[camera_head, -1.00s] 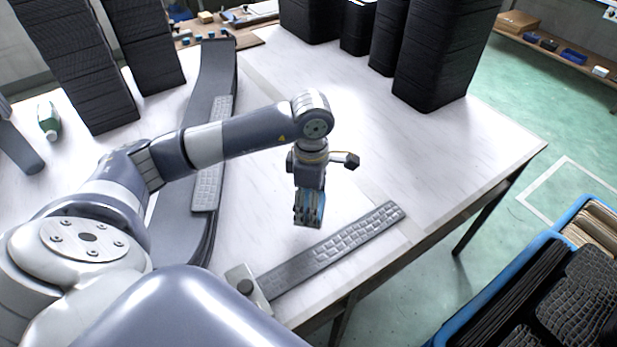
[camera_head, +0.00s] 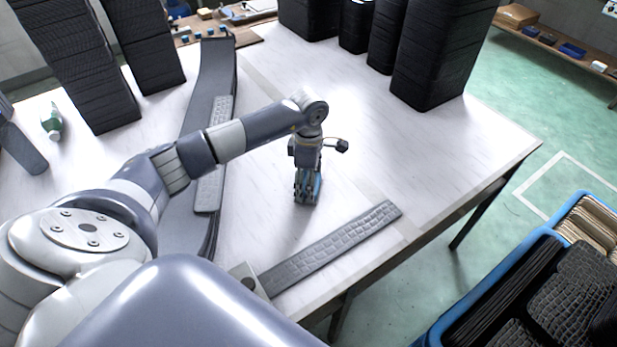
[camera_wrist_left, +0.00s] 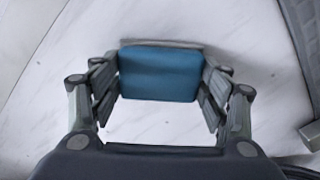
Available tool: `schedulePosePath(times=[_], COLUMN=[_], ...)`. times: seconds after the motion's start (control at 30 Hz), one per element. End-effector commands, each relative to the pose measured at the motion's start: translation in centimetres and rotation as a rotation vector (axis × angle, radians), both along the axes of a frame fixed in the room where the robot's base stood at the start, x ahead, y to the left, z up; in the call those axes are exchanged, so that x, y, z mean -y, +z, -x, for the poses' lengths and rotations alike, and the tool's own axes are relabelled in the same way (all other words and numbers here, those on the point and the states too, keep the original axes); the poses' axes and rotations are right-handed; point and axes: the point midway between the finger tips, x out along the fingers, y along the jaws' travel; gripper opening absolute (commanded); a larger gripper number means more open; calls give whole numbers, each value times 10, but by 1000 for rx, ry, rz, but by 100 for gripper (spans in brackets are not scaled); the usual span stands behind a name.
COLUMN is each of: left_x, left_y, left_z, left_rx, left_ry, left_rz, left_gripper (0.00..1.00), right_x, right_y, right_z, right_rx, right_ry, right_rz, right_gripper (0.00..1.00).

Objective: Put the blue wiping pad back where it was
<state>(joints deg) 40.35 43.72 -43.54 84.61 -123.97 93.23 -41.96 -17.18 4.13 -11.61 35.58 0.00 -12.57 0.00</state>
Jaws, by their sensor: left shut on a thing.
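The blue wiping pad (camera_wrist_left: 160,72) is between the fingers of my left gripper (camera_wrist_left: 160,85) in the left wrist view, with a grey edge along its far side. In the head view my left gripper (camera_head: 307,196) points down over the white table (camera_head: 420,150), shut on the pad (camera_head: 318,186), whose blue side shows beside the fingers. Whether the pad touches the table cannot be told. My right gripper is not in view.
A grey textured strip (camera_head: 335,243) lies near the table's front edge, right of the gripper. A long grey panel (camera_head: 205,110) lies to the left. Black stacks (camera_head: 430,55) stand at the back. A blue crate (camera_head: 470,300) of dark panels is at lower right.

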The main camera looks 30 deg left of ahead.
Motion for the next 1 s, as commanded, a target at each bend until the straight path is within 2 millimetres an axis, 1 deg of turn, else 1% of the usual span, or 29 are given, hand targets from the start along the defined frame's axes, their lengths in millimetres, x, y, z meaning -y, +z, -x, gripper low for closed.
schedulePosePath(times=[0.17, 0.3, 0.33, 0.4, 0.83, 0.9, 0.93, 1.0], left_x=[0, 0, 0, 0, 0, 0, 0, 0], left_y=[1, -4, -3, -2, 0, 4, 6, 17], left_z=[-1, 0, 0, 0, 0, -1, -2, -2], left_rx=[2, 2, 1, 1, 1, 4, 5, 8], left_ry=[0, 0, 0, 0, 1, 1, 0, 0], left_rz=[0, -1, 1, 1, 1, 1, 0, 0], left_gripper=[44, 44, 74, 90, 90, 90, 90, 90], right_x=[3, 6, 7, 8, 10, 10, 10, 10], right_y=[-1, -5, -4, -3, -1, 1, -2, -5], right_z=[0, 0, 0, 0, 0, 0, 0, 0], right_rx=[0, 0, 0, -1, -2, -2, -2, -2], right_ry=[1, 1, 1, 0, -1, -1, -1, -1], right_rz=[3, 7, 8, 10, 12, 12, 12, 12], right_gripper=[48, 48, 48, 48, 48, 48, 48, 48])
